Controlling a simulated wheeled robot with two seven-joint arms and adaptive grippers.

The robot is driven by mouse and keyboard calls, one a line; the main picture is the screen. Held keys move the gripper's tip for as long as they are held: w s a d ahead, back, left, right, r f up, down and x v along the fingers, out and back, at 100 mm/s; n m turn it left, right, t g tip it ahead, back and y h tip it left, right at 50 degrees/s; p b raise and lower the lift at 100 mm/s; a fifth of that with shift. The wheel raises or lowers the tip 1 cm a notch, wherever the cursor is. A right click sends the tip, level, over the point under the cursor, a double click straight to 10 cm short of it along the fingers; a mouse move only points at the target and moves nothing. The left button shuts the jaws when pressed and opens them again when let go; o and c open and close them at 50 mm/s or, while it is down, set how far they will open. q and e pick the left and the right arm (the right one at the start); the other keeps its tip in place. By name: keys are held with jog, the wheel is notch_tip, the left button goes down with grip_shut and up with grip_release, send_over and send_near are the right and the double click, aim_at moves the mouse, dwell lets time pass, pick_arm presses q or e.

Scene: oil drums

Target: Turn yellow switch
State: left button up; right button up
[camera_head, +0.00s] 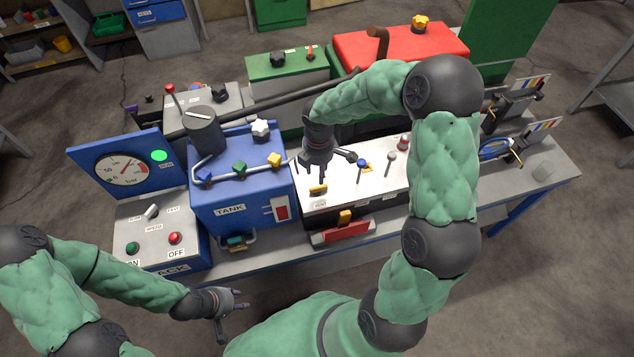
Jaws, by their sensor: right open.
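A small yellow switch (318,189) sits on the white-topped box (385,178) near its front left edge, above a small label. My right gripper (325,172) is open, pointing down just above and behind this switch. I cannot tell whether a finger touches it. Another yellow handle (345,217) is on the front of the same box, above a red part. A yellow valve knob (274,160) is on the pipe of the blue tank (230,210). My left gripper (234,314) is open and empty over the floor, in front of the bench.
A control box (155,235) with a gauge (122,170), buttons and a lever stands at the left. A red tank (350,52) with a yellow knob (420,24) is behind. Levers (390,158) rise from the white-topped box beside my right gripper. My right arm hides part of the bench.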

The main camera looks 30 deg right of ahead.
aim_at(318, 189)
notch_tip(318, 189, down, 8)
jog(key=shift+f+b, duration=0.1)
jog(key=shift+b, duration=0.65)
grip_shut()
